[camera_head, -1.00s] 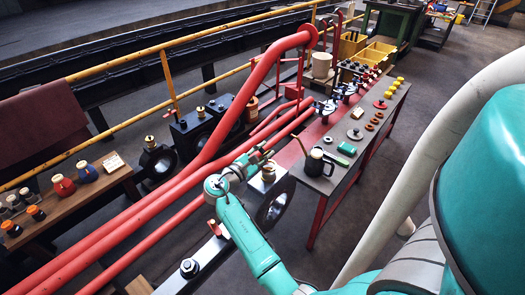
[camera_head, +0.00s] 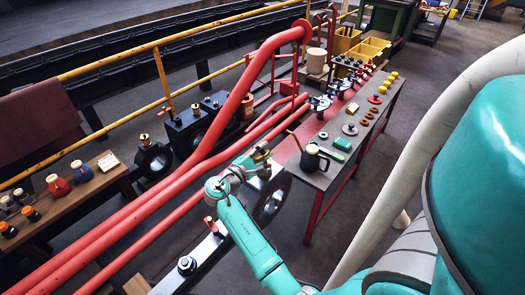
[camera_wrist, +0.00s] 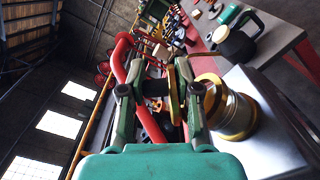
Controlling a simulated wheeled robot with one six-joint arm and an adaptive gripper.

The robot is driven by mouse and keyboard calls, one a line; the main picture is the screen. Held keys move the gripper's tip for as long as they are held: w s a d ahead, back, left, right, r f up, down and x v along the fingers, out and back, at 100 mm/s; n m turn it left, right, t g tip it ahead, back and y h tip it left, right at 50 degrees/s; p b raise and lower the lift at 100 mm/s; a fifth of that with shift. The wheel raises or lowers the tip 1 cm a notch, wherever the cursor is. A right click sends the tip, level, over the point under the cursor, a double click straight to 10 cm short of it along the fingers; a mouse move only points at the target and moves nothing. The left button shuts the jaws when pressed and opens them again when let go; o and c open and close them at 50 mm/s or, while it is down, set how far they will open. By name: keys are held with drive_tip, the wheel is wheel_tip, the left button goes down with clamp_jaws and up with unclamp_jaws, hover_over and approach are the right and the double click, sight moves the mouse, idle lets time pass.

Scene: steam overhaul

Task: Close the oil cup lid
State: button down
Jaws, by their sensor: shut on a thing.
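The oil cup (camera_wrist: 228,108) is a brass and glass cylinder on a pale metal block, right of my gripper in the wrist view. Its lid (camera_wrist: 172,95) appears as a thin brass disc standing on edge beside the cup. My gripper (camera_wrist: 158,82) is shut on the lid, one finger on each side, with a dark part also between them. In the head view, my gripper (camera_head: 262,156) is over the cup's place near the dark ring-shaped rod end, and it hides most of the cup.
Red pipes (camera_head: 190,172) run close along the left of my arm. A workbench (camera_head: 318,178) on the right carries a dark oil can (camera_head: 312,160), a green block (camera_head: 342,144) and several small parts.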

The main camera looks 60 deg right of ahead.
drive_tip(key=shift+s+a+f+m, duration=0.1)
drive_tip(key=shift+s+f+m, duration=0.15)
drive_tip(key=shift+m, duration=0.4)
drive_tip(key=shift+s+a+f+m, duration=0.1)
drive_tip(key=shift+s+f+m, duration=0.1)
drive_tip(key=shift+m, duration=0.45)
idle(0.7)
idle(0.3)
drive_tip(key=c, duration=1)
unclamp_jaws()
